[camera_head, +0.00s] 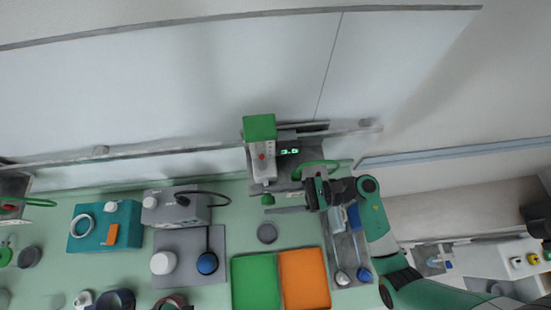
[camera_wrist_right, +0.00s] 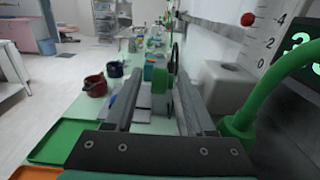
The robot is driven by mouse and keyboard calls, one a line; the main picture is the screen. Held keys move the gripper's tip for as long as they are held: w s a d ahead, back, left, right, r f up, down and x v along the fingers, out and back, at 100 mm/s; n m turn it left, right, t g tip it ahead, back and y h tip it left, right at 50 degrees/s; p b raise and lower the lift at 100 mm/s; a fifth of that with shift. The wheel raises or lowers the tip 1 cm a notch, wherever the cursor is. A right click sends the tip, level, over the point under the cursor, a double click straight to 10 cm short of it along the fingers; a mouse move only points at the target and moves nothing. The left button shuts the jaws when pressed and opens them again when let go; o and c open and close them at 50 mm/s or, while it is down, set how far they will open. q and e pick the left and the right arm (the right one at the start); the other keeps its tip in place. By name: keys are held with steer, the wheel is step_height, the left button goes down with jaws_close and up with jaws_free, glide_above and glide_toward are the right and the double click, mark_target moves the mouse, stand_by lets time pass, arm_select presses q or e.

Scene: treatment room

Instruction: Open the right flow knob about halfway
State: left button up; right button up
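The right flow unit (camera_head: 263,160) hangs on the wall rail, with a scale, a red ball and a green-lit display (camera_head: 289,151). Its scale shows in the right wrist view (camera_wrist_right: 262,35), with the red ball above the 2. A green knob (camera_head: 267,199) sits below the unit. My right gripper (camera_head: 280,203) reaches in from the right, fingers pointing left. In the right wrist view, the green knob (camera_wrist_right: 160,88) appears between the open fingers (camera_wrist_right: 157,105), with gaps at both sides. Contact is not evident. My left gripper is not in view.
A green hose (camera_wrist_right: 275,85) curves close to my right gripper. Green (camera_head: 254,282) and orange (camera_head: 304,280) trays lie in front. A metal tray (camera_head: 350,258) lies below my right wrist. A grey box (camera_head: 175,208) and teal box (camera_head: 104,227) stand left.

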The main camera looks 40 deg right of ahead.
jaws_close()
steer(key=shift+r, duration=0.1)
steer(key=shift+r+g+h+p, duration=0.3)
steer(key=shift+p, duration=0.6)
steer(key=g+h+p, duration=0.1)
steer(key=h+p, duration=0.1)
steer(key=p, duration=0.2)
steer(key=r+g+h+p, duration=0.1)
steer(key=h+p, duration=0.1)
steer(key=p, duration=0.2)
steer(key=g+h+p, duration=0.1)
steer(key=h+p, duration=0.1)
steer(key=p, duration=0.2)
steer(key=shift+w+a+r+g+p, duration=0.2)
steer(key=shift+a+g+p, duration=0.1)
steer(key=shift+a, duration=0.1)
steer(key=shift+f+h+p, duration=0.15)
steer(key=shift+h+p, duration=0.35)
steer(key=shift+p, duration=0.15)
steer(key=shift+f+g, duration=0.2)
steer(key=shift+g, duration=0.1)
